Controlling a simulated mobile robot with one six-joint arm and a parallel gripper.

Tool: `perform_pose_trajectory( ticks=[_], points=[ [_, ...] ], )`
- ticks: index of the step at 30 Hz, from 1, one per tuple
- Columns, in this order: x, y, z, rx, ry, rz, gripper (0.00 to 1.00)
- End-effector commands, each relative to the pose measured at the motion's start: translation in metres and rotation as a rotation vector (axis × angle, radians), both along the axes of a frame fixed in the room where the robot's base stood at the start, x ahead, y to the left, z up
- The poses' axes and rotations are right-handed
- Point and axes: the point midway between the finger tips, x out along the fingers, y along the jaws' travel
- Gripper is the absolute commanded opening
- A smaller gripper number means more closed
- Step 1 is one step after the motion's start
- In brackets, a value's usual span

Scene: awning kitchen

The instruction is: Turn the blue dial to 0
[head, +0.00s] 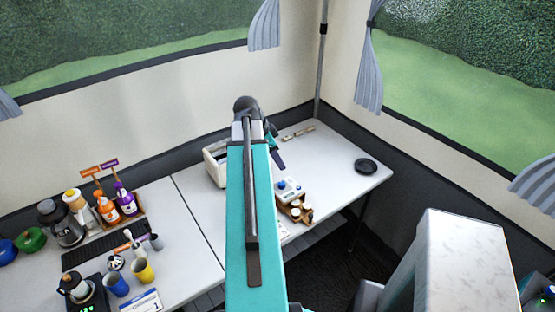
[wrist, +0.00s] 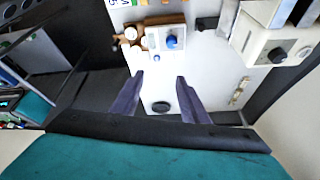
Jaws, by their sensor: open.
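A small white box (head: 292,196) with a blue dial (head: 281,185) on top stands on the right part of the table in the head view. The blue dial also shows in the wrist view (wrist: 172,42), near the top middle. Its pointer and markings are too small to read. My gripper (wrist: 160,76) is open and empty, with its two dark fingers apart. In the wrist view the dial lies beyond the fingertips, slightly right of the middle between them. In the head view my arm hides most of my gripper, and one dark finger (head: 277,158) shows beyond the dial.
A wooden holder with white-topped jars (head: 297,210) stands beside the box. A cream appliance with a dark knob (wrist: 278,55) stands at right in the wrist view. A black disc (head: 367,166) lies near the table's right end. Bottles (head: 107,208) and cups (head: 143,272) stand at left.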

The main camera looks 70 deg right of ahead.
Motion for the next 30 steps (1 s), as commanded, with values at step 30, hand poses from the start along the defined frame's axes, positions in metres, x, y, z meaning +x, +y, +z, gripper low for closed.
perform_pose_trajectory(
  ticks=[30],
  points=[
    [0.026,0.028,0.087,-0.001,-0.001,0.001,0.41]
  ],
)
